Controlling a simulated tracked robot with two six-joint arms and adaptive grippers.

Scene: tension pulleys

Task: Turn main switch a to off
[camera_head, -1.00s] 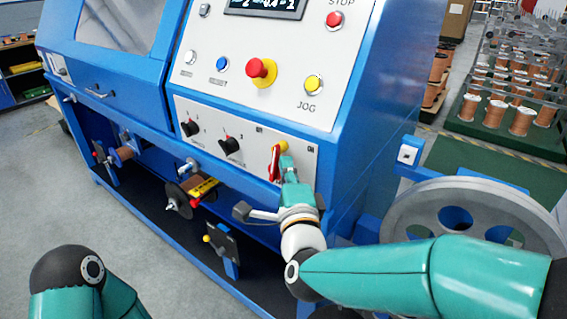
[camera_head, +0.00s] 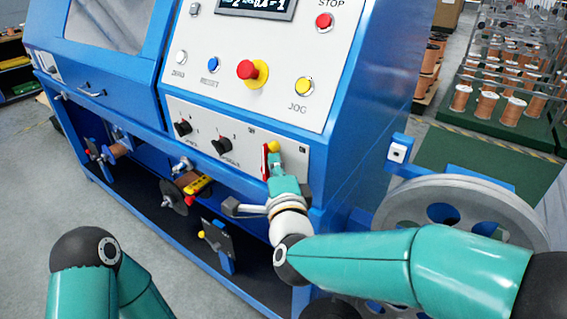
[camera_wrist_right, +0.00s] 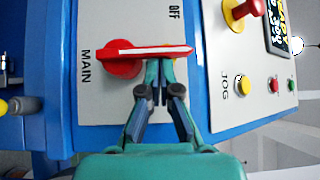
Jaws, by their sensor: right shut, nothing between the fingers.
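Main switch a has a red handle (camera_head: 265,164) on the lower right panel of the blue machine. In the right wrist view its red handle with a white edge (camera_wrist_right: 160,50) runs sideways, pointing away from the MAIN label; the OFF label lies to one side. My right gripper (camera_head: 275,163) is right of the handle. Its closed fingertips (camera_wrist_right: 157,66) are against or very close to the handle's side, holding nothing. My left gripper is out of view; only the left arm shows.
Two black rotary knobs (camera_head: 222,146) sit left of the switch. Above are a red emergency button (camera_head: 247,69) and yellow JOG button (camera_head: 304,86). A large grey pulley wheel (camera_head: 400,200) stands at right. A spool rack fills the back right.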

